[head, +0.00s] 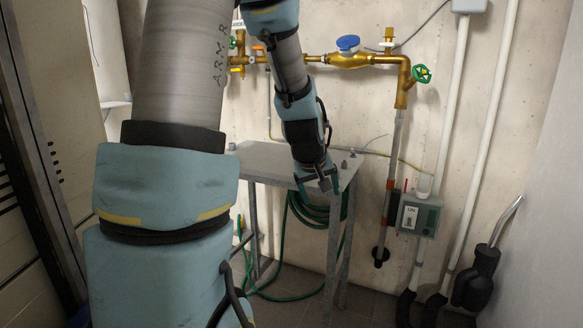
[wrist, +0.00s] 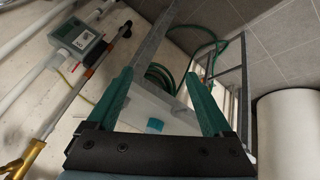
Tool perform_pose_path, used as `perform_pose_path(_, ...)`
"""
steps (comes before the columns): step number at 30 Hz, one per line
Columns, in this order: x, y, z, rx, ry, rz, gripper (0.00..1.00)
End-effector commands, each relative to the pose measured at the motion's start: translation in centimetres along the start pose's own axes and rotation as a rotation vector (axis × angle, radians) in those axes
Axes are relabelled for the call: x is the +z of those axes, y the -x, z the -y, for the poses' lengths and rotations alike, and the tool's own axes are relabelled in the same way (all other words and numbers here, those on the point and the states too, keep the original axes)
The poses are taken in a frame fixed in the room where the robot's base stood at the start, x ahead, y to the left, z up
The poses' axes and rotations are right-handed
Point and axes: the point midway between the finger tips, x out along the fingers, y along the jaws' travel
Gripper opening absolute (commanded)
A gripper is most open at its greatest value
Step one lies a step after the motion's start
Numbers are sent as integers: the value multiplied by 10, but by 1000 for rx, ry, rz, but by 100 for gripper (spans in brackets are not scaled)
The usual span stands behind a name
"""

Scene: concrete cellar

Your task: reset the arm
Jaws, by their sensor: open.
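My arm comes down from the top of the head view, bent, with blue padded covers. My gripper (head: 318,182) is at its lower end, pointing down over the front right part of a small grey metal table (head: 262,158). In the wrist view the two green fingers of my gripper (wrist: 158,78) stand apart with nothing held between them. A pale surface with a small teal patch (wrist: 155,125) shows between the fingers. I cannot tell whether the fingertips touch the tabletop.
A coiled green hose (head: 315,212) hangs under the table. Brass piping with a blue-capped meter (head: 348,44) and green valve wheel (head: 421,74) runs along the wall behind. A grey control box (head: 419,216) is mounted at the right.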

Motion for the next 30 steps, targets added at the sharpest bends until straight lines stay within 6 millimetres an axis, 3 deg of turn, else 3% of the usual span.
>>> perform_pose_path(1, 15, 12, 27, -44, -38, 43, 85)
perform_pose_path(6, 64, 42, 92, -144, -150, 190, 85)
perform_pose_path(14, 130, 86, 157, -222, -253, 384, 85)
perform_pose_path(15, 118, 98, 148, -218, -255, 376, 85)
perform_pose_path(30, 67, 190, 116, -217, -252, 372, 85)
